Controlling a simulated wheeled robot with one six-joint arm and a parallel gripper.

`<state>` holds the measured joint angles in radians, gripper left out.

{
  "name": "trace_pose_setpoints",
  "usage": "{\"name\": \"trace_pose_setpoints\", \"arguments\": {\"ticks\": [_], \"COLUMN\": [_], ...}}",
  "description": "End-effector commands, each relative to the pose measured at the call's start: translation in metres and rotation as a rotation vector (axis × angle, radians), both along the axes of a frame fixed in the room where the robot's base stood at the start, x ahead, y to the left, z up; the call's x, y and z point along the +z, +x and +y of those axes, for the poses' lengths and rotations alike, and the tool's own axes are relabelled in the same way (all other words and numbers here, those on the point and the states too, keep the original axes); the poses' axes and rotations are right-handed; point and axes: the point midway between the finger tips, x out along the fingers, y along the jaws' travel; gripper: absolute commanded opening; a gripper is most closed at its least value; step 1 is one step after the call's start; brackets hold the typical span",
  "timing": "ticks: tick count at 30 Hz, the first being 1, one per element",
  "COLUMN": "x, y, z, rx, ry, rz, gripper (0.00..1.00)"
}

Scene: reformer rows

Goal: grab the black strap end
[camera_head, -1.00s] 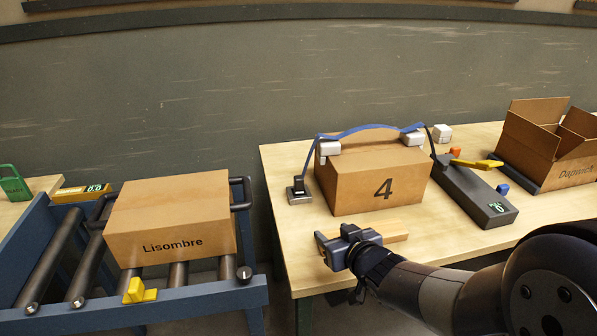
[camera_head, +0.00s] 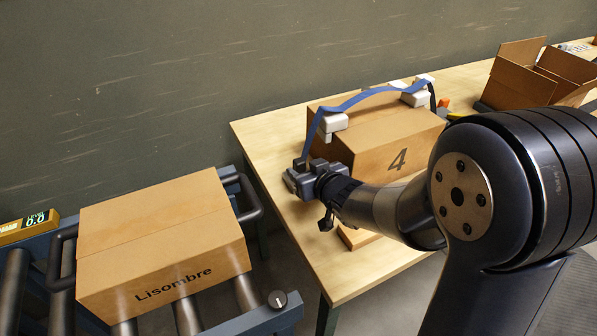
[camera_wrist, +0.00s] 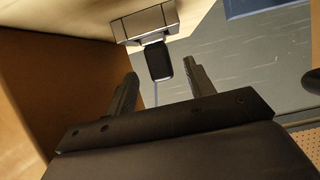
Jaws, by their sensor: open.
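The black strap end (camera_wrist: 158,62) shows in the wrist view just beyond and between my fingertips, against a silver metal holder (camera_wrist: 145,24). A thin blue strip of strap shows beside it between the fingers. My gripper (camera_wrist: 162,78) is open, one finger on each side of the line to the strap end, with no visible contact. In the head view the blue strap (camera_head: 362,98) arches over the carton marked 4 (camera_head: 395,135) and runs down its left side to my gripper (camera_head: 292,180), which hides most of the holder.
White corner pieces (camera_head: 334,122) sit under the strap on the carton. The carton wall (camera_wrist: 35,90) stands close on the left in the wrist view. The Lisombre carton (camera_head: 165,240) lies on rollers at left. An open carton (camera_head: 540,75) stands at back right.

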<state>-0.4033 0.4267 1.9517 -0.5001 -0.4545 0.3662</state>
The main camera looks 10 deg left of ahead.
Motion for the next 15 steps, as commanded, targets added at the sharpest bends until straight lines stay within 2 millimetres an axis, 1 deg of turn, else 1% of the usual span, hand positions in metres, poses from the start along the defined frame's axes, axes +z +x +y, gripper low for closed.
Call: {"name": "trace_pose_setpoints", "arguments": {"ticks": [5,15], "x": [-0.004,-0.021], "y": [0.007,0.038], "z": [0.006,0.028], "rx": [0.000,0.000], "ry": [0.001,0.000], "rz": [0.001,0.000], "gripper": [0.51,0.51]}}
